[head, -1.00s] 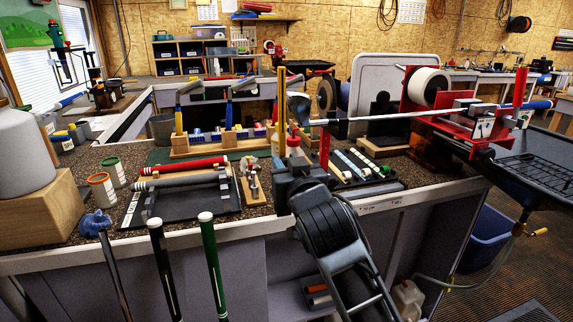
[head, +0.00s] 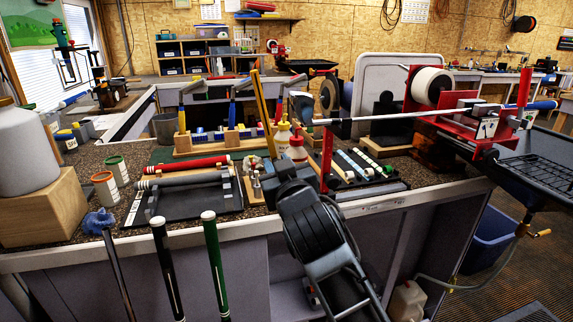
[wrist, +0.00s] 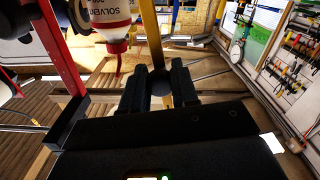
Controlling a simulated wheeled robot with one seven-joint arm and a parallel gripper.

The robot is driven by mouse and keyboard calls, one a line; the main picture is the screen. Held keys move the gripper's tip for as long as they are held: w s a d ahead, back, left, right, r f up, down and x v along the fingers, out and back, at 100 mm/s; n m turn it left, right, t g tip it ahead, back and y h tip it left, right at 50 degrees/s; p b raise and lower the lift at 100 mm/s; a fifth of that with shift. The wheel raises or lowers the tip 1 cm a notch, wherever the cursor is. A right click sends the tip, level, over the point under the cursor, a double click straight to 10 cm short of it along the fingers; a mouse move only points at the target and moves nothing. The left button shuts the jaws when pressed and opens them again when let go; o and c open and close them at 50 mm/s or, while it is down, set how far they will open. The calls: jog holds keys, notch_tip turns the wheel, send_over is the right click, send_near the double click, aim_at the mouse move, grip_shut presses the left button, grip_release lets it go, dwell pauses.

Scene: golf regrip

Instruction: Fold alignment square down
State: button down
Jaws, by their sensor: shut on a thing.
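The alignment square appears to be the long yellow bar (head: 262,112) that rises above my gripper in the head view and leans to the left. In the wrist view the yellow bar (wrist: 151,32) runs up between my fingers, with a dark round part at its near end. My gripper (wrist: 160,73) is shut on it. In the head view my gripper (head: 276,166) is at the bar's lower end, and my wrist hides the fingertips. A red vise (head: 487,125) at the right holds a club shaft (head: 385,117) level, running left to a clubhead. A red upright post (head: 327,158) stands under the shaft.
White bottles with red caps (head: 297,151) stand close right of the bar; a solvent bottle (wrist: 110,12) also shows in the wrist view. A rack with grips (head: 190,180) is at left. Several clubs (head: 214,260) stand along the bench front. A strip tray (head: 365,168) lies right.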

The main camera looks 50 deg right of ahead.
jog(key=shift+w+a+f+n+b, duration=0.3)
jog(key=shift+w+a+f+n, duration=0.6)
jog(key=shift+a+f+n, duration=0.8)
jog(key=shift+w+a+f+n+b, duration=0.35)
jog(key=shift+w+a+f+n, duration=0.65)
jog(key=shift+n, duration=1.3)
jog(key=shift+w+a+f+n+b, duration=0.3)
jog(key=shift+w+a+f+n, duration=0.5)
jog(key=shift+a+f+n, duration=0.95)
jog(key=shift+d+r+n, duration=0.15)
jog(key=shift+d+n, duration=0.1)
jog(key=shift+d, duration=0.1)
jog(key=c, duration=0.9)
grip_release()
jog(key=b+v, duration=0.1)
jog(key=v, duration=0.6)
jog(key=shift+s+a, duration=0.2)
jog(key=shift+s, duration=0.15)
jog(key=shift+c, duration=0.3)
